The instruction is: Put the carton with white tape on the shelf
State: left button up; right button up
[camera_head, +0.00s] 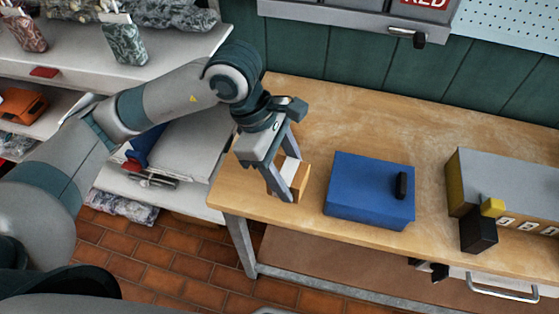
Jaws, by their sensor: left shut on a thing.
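A small brown carton with white tape (301,184) is at the left end of the wooden workbench (365,110). My left gripper (289,182) comes down from above and is shut on the carton, with its fingers on either side of it. The fingers hide part of the carton. I cannot tell whether the carton touches the bench top. A white shelf unit (185,65) stands at the left, with several levels. My right gripper is not in view.
A blue box (368,187) with a black handle sits just right of the carton. A grey case (510,185) is farther right. Patterned bags (124,38) stand on the upper shelf; an orange item (22,104) and a blue-and-red item (148,148) lie lower.

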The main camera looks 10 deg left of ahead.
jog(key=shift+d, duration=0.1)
